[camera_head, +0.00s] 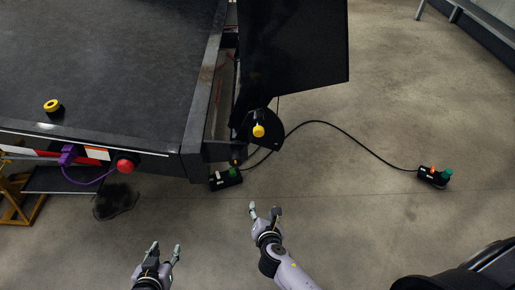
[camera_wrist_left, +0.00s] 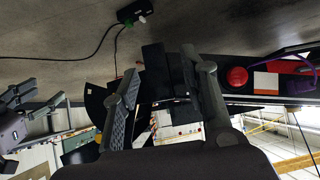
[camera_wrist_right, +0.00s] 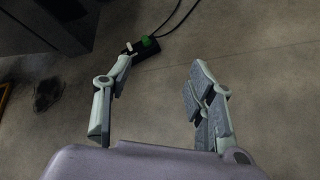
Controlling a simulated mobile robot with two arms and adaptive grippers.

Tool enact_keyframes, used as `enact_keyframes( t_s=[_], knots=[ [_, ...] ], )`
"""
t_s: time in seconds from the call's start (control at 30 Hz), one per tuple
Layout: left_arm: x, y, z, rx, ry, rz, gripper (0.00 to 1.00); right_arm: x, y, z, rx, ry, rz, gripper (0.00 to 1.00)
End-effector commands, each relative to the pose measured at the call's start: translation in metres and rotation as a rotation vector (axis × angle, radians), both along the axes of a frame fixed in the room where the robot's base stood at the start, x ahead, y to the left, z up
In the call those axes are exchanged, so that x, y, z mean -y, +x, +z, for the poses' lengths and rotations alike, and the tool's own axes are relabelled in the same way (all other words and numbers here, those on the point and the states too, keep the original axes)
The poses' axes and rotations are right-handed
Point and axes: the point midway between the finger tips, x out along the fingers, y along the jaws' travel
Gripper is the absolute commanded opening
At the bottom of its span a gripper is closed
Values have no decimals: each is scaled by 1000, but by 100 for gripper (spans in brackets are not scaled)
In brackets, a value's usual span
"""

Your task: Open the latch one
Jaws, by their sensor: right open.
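The trailer frame's dark deck (camera_head: 120,60) fills the upper left of the head view. At its right corner a black plate (camera_head: 270,134) carries a yellow knob (camera_head: 258,130), which may be the latch; I cannot tell whether it is latched. My right gripper (camera_head: 265,209) is open and empty, below that corner and apart from it. It also shows in the right wrist view (camera_wrist_right: 163,64). My left gripper (camera_head: 166,247) is open and empty, lower left, below the trailer's front edge. The left wrist view shows its spread fingers (camera_wrist_left: 160,62).
A red button (camera_head: 125,165), a purple connector (camera_head: 68,154) and a yellow-topped knob (camera_head: 53,105) are on the trailer. A black box (camera_head: 225,178) lies below the corner. A cable runs to another box (camera_head: 434,176). Floor at right is mostly clear.

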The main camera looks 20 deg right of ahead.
Motion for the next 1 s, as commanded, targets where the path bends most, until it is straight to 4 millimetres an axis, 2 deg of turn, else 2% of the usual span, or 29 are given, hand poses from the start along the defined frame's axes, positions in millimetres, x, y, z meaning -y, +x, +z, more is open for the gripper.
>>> enact_keyframes(
  t_s=[0.03,0.13,0.2,0.3,0.4,0.53,0.67,0.87,1.0],
  knots=[
    [3,8,8,64,-15,-1,40,-2,18,8,74,-131,50,51],
    [5,15,53,169,-38,-2,40,-3,40,57,191,-395,106,51],
    [6,14,79,224,-50,-3,40,-2,48,87,251,-547,116,51],
    [5,12,107,282,-63,-3,40,0,51,120,304,-703,111,51],
    [5,9,124,313,-69,-4,40,2,52,139,327,-788,101,51],
    [6,10,136,347,-78,-6,40,5,60,148,335,-824,95,51],
    [9,15,146,404,-92,-9,40,11,79,148,336,-822,96,51],
    [16,24,174,566,-134,-19,40,23,121,147,335,-820,96,51],
    [21,27,201,711,-173,-27,40,31,151,146,334,-819,97,51]
  ],
)
